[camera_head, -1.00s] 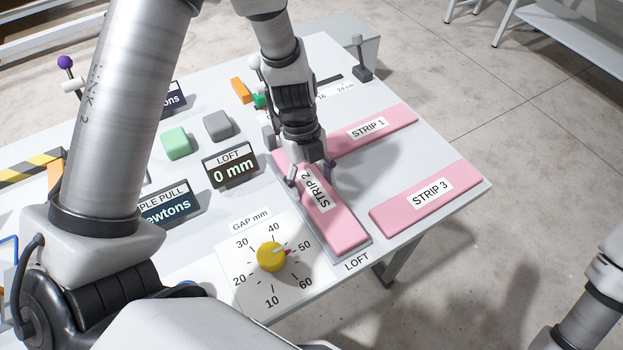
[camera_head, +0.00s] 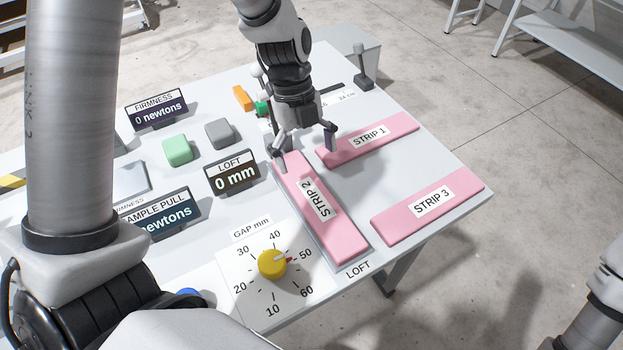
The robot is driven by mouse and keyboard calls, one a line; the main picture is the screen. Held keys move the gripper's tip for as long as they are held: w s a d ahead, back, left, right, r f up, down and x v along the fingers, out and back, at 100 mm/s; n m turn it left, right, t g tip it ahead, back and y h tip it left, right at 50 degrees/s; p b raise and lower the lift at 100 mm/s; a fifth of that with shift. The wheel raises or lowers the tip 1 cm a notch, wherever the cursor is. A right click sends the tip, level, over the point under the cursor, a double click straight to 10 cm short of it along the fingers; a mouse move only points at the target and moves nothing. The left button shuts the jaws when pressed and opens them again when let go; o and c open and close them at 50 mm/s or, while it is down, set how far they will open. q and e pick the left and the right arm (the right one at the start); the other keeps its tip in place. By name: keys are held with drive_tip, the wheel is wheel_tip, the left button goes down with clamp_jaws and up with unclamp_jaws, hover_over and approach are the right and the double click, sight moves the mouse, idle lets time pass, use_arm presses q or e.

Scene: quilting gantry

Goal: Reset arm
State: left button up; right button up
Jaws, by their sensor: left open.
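My left gripper (camera_head: 306,147) is open and empty, with its fingers spread over the far end of the pink strip labelled STRIP 2 (camera_head: 335,238). STRIP 2 lies flat on the LOFT plate (camera_head: 361,247) at the table's near side. One fingertip shows by the far left corner of STRIP 2, the other by the left end of STRIP 1 (camera_head: 395,127); I cannot tell whether they touch. STRIP 3 (camera_head: 460,187) lies flat at the right. My right gripper is out of view; only part of that arm shows at the lower right.
The yellow GAP knob (camera_head: 271,263) sits near the front edge. The LOFT display (camera_head: 232,173) reads 0 mm. A green button (camera_head: 177,150), a grey button (camera_head: 219,134) and the FIRMNESS display (camera_head: 157,110) stand left of the gripper. A dark lever (camera_head: 363,80) stands at the back.

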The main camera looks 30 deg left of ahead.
use_arm(q)
drive_tip(key=shift+v, duration=1.65)
